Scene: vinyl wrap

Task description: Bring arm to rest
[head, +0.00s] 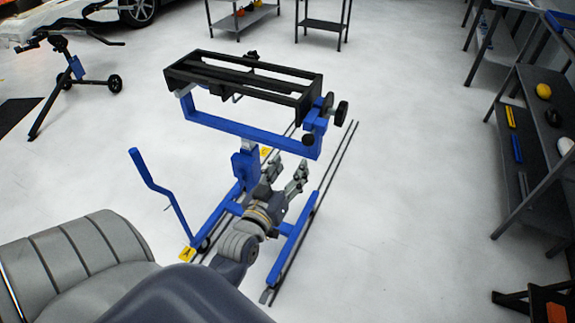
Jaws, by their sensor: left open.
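My left arm comes in from the bottom of the head view and reaches forward over the base of a blue stand. My left gripper (288,170) is at its end, with its two grey fingers spread apart and nothing visible between them. The gripper is below and in front of the stand's black frame (205,71), beside its blue upright (245,167). I cannot tell whether it touches the stand. My right gripper is out of view.
The blue stand has a bent handle (152,190) at left and thin dark rails (339,170) on the floor. Shelves (520,180) with tools stand at right. A wheeled stand (73,66) is at upper left. The pale floor (410,180) between stand and shelves is clear.

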